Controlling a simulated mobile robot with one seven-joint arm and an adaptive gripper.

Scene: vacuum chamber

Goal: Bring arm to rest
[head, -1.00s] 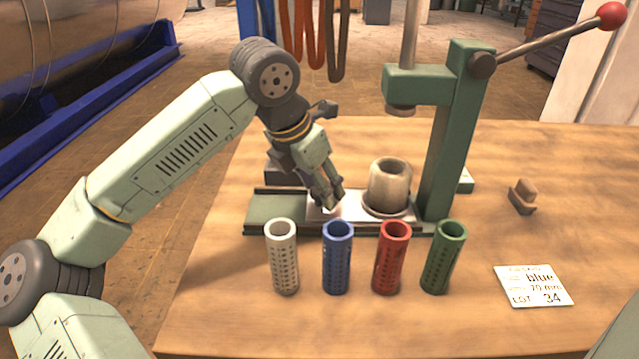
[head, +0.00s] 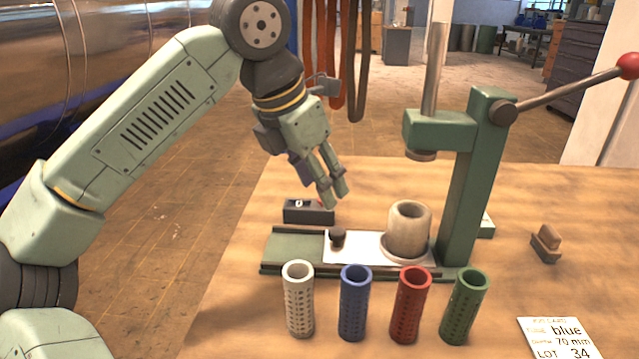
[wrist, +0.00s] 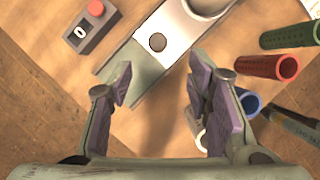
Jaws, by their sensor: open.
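My gripper (head: 334,198) is open and empty in the head view, raised above the left part of the press base, fingers pointing down. In the wrist view my gripper (wrist: 160,100) shows its two fingers wide apart with nothing between them. Below it is the green press base (head: 292,250) with a white plate (head: 352,252). A small dark knob (head: 338,236) stands on the plate, apart from my fingers; it also shows in the wrist view (wrist: 157,42). A pale hollow cylinder (head: 408,230) stands on the plate under the press ram (head: 420,155).
White (head: 298,305), blue (head: 354,308), red (head: 410,310) and green (head: 464,310) perforated tubes stand along the front. A dark box with a red button (head: 308,212) sits behind the base. The press lever (head: 565,88) reaches right. A brush (head: 546,243) and card (head: 556,340) lie right.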

